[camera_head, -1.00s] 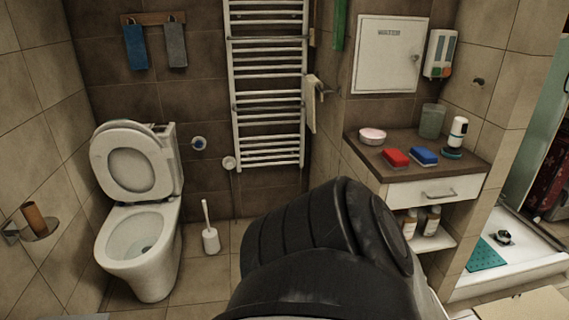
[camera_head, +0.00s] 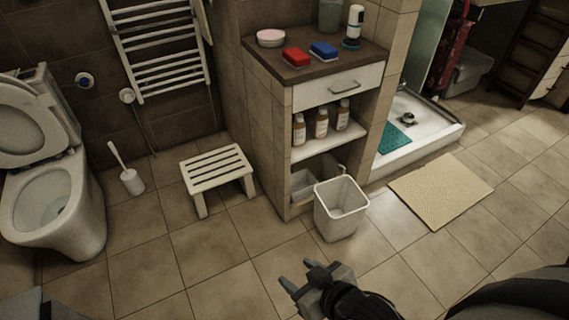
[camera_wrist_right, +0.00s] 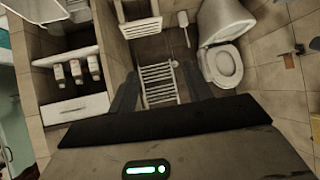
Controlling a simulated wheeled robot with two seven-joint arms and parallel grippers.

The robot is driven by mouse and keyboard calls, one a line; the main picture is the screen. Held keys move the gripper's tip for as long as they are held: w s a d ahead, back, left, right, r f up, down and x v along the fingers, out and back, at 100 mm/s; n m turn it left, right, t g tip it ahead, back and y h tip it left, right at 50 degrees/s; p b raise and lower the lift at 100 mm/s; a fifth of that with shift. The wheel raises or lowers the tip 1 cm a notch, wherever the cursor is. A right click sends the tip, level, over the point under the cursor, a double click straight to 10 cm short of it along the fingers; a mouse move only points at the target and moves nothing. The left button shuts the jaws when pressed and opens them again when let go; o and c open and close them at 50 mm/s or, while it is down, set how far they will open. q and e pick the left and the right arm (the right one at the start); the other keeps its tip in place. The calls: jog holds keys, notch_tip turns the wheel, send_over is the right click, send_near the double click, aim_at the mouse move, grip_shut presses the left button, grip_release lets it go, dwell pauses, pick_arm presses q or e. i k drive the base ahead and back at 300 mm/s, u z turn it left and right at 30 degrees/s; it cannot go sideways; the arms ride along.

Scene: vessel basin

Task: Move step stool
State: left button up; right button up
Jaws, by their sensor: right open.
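The step stool (camera_head: 217,165) is a low white stool with a slatted top. It stands upright on the tiled floor in the head view, between the toilet brush and the shelf unit. It also shows near the top of the right wrist view (camera_wrist_right: 141,29). My right gripper (camera_head: 301,275) is open and empty at the lower middle of the head view, apart from the stool and nearer to me. Its two fingers also show in the right wrist view (camera_wrist_right: 160,88), with nothing between them.
A white bin (camera_head: 341,207) stands right of the stool, by the shelf unit (camera_head: 264,140). The toilet (camera_head: 60,215) and toilet brush (camera_head: 132,181) are to the left. A towel rack (camera_head: 160,48) hangs behind. A beige mat (camera_head: 440,190) lies at right. Floor in front of the stool is clear.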

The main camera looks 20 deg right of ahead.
aim_at(202, 173)
jog(key=z, duration=0.15)
jog(key=k, duration=0.3)
jog(key=u, duration=0.65)
jog(key=i, duration=1.65)
jog(key=z, duration=0.5)
jog(key=i, duration=0.85)
